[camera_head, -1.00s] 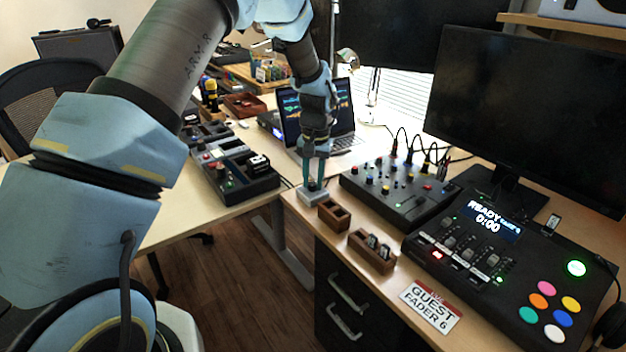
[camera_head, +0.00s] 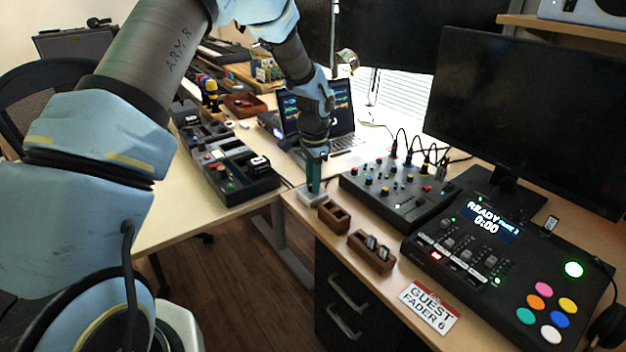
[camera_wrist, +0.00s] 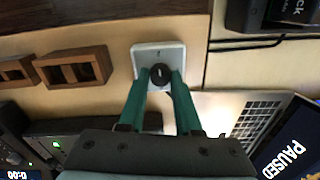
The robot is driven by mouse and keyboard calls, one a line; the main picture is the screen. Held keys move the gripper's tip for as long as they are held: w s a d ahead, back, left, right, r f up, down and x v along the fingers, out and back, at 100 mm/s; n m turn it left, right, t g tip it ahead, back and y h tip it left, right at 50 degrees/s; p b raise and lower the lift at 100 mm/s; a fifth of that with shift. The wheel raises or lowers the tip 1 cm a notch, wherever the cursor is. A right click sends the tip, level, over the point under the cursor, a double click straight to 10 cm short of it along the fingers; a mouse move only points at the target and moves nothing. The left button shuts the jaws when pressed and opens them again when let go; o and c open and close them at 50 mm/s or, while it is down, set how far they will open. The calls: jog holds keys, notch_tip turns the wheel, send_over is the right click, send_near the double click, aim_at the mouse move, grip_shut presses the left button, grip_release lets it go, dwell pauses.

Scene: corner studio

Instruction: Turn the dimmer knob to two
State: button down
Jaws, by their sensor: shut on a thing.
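The dimmer is a small pale grey box (camera_head: 309,198) at the left front corner of the desk, with a round dark knob (camera_wrist: 161,75) on top. In the wrist view its pale plate (camera_wrist: 145,50) shows around the knob. A short white mark shows on the knob; any numbers on the plate are too small to read. My gripper (camera_wrist: 162,78) has its two teal fingers shut on the knob, one on each side. In the head view my gripper (camera_head: 313,187) points down onto the box and hides the knob.
Two small wooden holders (camera_head: 333,217) (camera_head: 372,252) stand right of the dimmer. Behind are a black mixer (camera_head: 398,195) with cables and a laptop (camera_head: 335,137). A large control panel (camera_head: 500,265) lies at the right. The desk's front edge is close to the dimmer.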

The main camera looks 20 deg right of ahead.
jog(key=shift+m, duration=0.5)
jog(key=c, duration=0.6)
grip_release()
notch_tip(320, 180, up, 11)
jog(key=b, duration=0.1)
jog(key=shift+s+b, duration=0.25)
jog(key=shift+b, duration=0.05)
jog(key=shift+f, duration=0.1)
jog(key=s+a+r+n, duration=0.1)
jog(key=a+r+n, duration=0.2)
jog(key=a+n, duration=1.35)
jog(key=s+a, duration=0.4)
jog(key=a, duration=0.6)
jog(key=s+a+t+p, duration=0.1)
jog(key=s+a, duration=0.4)
jog(key=a, duration=0.5)
jog(key=shift+s+n, duration=0.15)
jog(key=shift+n, duration=0.3)
